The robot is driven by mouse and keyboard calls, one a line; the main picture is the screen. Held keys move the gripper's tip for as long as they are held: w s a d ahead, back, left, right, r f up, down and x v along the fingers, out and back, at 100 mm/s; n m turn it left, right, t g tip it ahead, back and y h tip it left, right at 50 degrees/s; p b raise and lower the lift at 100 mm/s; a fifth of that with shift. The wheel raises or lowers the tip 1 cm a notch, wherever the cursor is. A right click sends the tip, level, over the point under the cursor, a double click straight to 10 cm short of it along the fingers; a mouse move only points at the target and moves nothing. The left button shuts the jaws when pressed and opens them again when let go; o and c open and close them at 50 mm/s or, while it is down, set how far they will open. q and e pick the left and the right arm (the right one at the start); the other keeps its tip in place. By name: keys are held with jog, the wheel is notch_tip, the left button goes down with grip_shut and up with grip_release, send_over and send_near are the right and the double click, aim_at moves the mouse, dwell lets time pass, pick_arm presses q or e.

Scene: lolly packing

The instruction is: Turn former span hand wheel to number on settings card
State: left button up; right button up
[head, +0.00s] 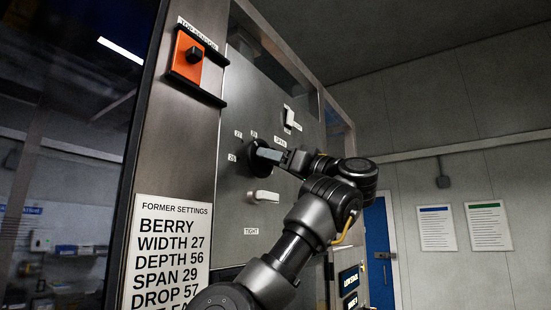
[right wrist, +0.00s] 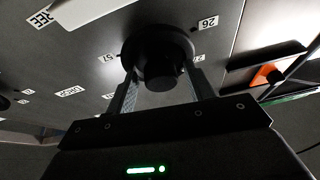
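The black span hand wheel (head: 256,167) is on the steel panel. Number labels stand around its upper left side, too small to read surely in the head view. In the right wrist view the wheel (right wrist: 160,48) is seen close up, with a label reading 26 (right wrist: 207,23) beside it. My right gripper (head: 270,155) is at the wheel, its two fingers (right wrist: 162,85) on either side of the hub. Whether they press on it is unclear. The settings card (head: 172,250) reads SPAN 29; its lowest line is partly cut off. My left gripper is out of view.
A white handle (head: 262,196) sits just below the wheel, above a TIGHT label. Another white switch (head: 288,117) is at the upper right. An orange plate with a black knob (head: 194,55) is at the upper left. A blue door (head: 378,250) is behind, right.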

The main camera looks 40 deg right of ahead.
jog(key=shift+s, duration=0.1)
jog(key=c, duration=0.7)
jog(key=shift+c, duration=0.6)
jog(key=shift+s+a+r+m+h+b, duration=0.1)
jog(key=shift+m+h+b, duration=1.1)
jog(key=shift+m, duration=1.05)
jog(key=shift+w+a+r+m+h+b, duration=0.1)
jog(key=shift+m+h+b, duration=1.1)
jog(key=shift+m, duration=1)
jog(key=shift+s+a+m+h+b, duration=0.1)
jog(key=shift+m+h+b, duration=0.8)
jog(key=shift+m+b, duration=1)
jog(key=shift+m+g+p, duration=0.3)
jog(key=shift+m+p, duration=0.05)
jog(key=shift+m, duration=0.3)
jog(key=o, duration=1)
